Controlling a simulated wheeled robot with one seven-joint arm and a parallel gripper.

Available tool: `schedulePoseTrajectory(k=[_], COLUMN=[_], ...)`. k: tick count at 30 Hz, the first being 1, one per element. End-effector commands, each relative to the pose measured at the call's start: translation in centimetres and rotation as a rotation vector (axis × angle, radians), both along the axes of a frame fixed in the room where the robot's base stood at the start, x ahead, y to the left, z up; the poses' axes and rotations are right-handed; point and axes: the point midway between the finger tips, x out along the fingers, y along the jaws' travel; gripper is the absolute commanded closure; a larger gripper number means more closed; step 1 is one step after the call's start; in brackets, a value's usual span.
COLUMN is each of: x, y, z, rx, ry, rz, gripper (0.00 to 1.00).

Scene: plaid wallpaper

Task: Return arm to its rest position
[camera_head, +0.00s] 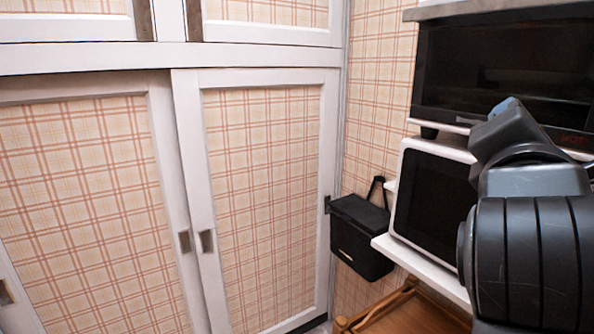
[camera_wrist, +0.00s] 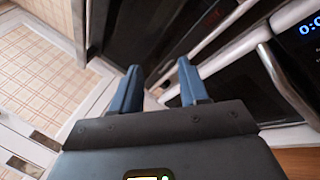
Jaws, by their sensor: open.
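My gripper (camera_wrist: 160,87) shows in the wrist view with its two blue fingers apart and nothing between them. In the head view my arm is raised at the right side, in front of the shelf with the appliances. The gripper's fingers cannot be made out in the head view.
A black microwave (camera_head: 505,75) and a white-framed appliance (camera_head: 432,195) stand on shelves at the right, close behind my arm. A black box (camera_head: 360,235) hangs by the wall. White sliding doors (camera_head: 185,200) with plaid panels fill the left. A wooden piece (camera_head: 385,308) stands below the shelf.

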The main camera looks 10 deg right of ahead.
Motion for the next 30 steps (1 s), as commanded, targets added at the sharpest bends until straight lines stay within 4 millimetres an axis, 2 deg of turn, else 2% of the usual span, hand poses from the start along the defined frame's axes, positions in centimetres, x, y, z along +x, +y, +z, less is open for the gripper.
schedulePoseTrajectory(k=[1, 7, 14, 21, 26, 30], x=[0.3, 0.6, -1.6, -6.6, -11.1, -15.5], y=[0.5, 2.8, 5.5, 8.2, 9.6, 10.5], z=[-2.2, -9.4, -17.6, -25.0, -28.7, -31.1], rx=[0.021, 0.18, 0.464, 0.859, 1.156, 1.428], ry=[-0.004, -0.068, -0.13, -0.194, -0.251, -0.317], rz=[0.051, 0.267, 0.478, 0.617, 0.649, 0.633], gripper=[0.56, 0.56, 0.56, 0.56, 0.56, 0.56])
